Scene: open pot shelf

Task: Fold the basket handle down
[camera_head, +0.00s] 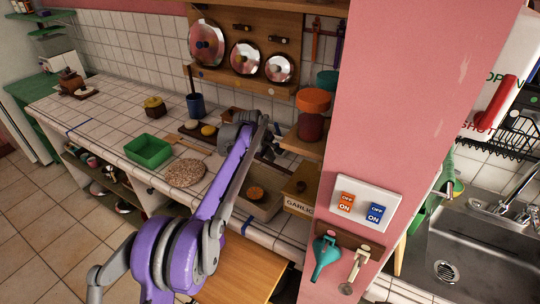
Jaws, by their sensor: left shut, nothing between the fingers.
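I cannot make out a basket with a raised handle for certain in the head view. An open green rectangular container (148,151) sits on the white tiled counter, and no handle shows on it. My purple and grey left arm reaches up from the bottom over the counter. My left gripper (276,150) is at its far end, near the pink pillar, shut and empty. The arm hides part of the counter behind it. My right gripper is not in view.
A round speckled mat (185,173), a blue cup (195,105) and a box marked GARLIC (300,190) are around the arm. Pan lids (245,57) hang behind. The counter's left part has free room.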

